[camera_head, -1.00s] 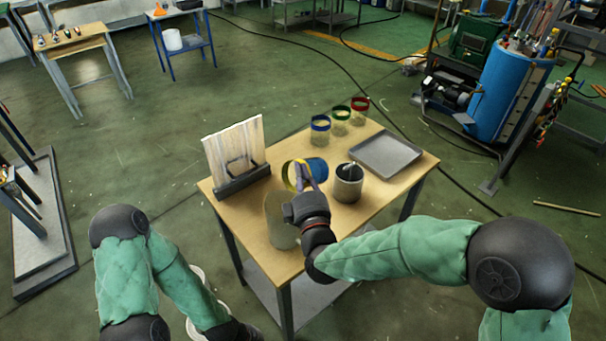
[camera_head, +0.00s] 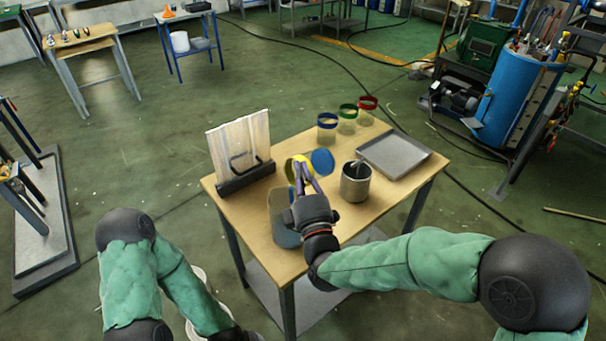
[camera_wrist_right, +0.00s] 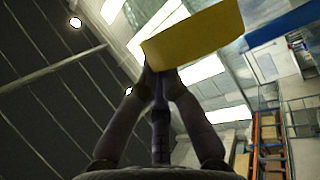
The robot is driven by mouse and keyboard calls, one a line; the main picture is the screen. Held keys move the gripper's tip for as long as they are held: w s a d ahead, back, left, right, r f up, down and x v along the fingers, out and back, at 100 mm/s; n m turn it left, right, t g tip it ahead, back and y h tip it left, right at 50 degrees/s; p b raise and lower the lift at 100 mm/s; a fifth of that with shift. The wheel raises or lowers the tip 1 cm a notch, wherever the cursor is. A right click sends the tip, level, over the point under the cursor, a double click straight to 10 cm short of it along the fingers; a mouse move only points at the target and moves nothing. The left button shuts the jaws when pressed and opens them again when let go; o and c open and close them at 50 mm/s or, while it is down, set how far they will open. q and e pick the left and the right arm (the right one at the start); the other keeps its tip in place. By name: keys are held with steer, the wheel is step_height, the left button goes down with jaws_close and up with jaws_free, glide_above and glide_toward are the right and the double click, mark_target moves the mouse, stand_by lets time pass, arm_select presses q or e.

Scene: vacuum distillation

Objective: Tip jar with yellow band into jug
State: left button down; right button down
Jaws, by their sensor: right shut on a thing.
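The jar with the yellow band (camera_head: 291,172) is tipped above the table, its banded end lower left and its blue end (camera_head: 322,161) at the upper right. My right gripper (camera_head: 302,179) is shut on it near the band. The yellow band (camera_wrist_right: 195,38) fills the top of the right wrist view, with a strip of blue to its right. The clear jug (camera_head: 283,225) stands upright on the table below the banded end, partly hidden by my right gripper; its lower part looks bluish. My left arm hangs at the lower left, its gripper out of the picture.
A grey metal pot (camera_head: 355,185) with something sticking out stands right of the gripper. A tray (camera_head: 394,155) lies at right, an upright panel (camera_head: 239,147) at left.

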steer(key=shift+s+a+f+n+t+y+b, duration=0.1)
steer(key=shift+s+a+n+y+b, duration=0.25)
steer(key=shift+n, duration=0.5)
steer(key=shift+s+a+n+t+y+b, duration=0.1)
steer(key=shift+a+n+y, duration=0.1)
steer(key=shift+n+y, duration=0.45)
steer(key=shift+s+a+f+n+t+y+b, duration=0.1)
steer(key=shift+s+a+n+y+b, duration=0.15)
steer(key=shift+n, duration=0.75)
